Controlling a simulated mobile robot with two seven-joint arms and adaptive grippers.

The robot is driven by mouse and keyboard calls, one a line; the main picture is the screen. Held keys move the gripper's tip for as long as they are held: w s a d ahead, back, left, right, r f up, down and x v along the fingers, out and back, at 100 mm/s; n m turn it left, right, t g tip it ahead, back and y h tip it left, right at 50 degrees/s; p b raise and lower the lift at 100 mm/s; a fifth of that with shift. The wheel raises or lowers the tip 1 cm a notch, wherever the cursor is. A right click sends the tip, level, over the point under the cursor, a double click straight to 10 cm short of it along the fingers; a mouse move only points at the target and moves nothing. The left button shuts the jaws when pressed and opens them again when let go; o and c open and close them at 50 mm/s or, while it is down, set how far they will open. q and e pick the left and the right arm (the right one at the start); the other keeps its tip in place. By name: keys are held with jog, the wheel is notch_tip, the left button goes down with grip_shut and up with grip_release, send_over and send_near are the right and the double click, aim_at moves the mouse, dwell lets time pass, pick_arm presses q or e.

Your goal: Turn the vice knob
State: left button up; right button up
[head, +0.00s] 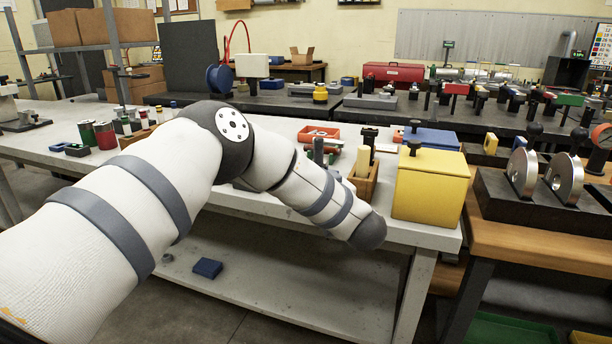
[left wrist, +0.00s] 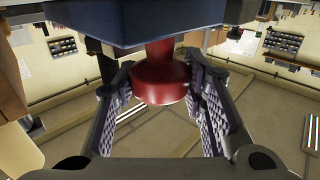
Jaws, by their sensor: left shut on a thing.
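In the left wrist view a red round knob (left wrist: 160,82) on a short red stem sits against a dark blue body (left wrist: 140,22). The two pads of my left gripper (left wrist: 158,88) are on either side of the knob's rim, shut on it. In the head view my left arm reaches across the grey bench (head: 55,150) to its front edge. The arm hides my left gripper and the knob there. My right gripper is in neither view.
A yellow box (head: 430,190) with a black knob stands at the bench's right corner, close to my arm. A wooden holder (head: 364,182) is just behind the arm. A small blue block (head: 207,268) lies on the lower shelf. A wooden bench (head: 510,240) stands at right.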

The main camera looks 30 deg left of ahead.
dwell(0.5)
pick_arm(q)
jog(key=o, duration=1.2)
jog(key=shift+c, duration=0.2)
jog(key=v, duration=1.2)
jog(key=shift+w, duration=0.15)
jog(key=shift+d+f, duration=0.1)
jog(key=shift+d, duration=0.05)
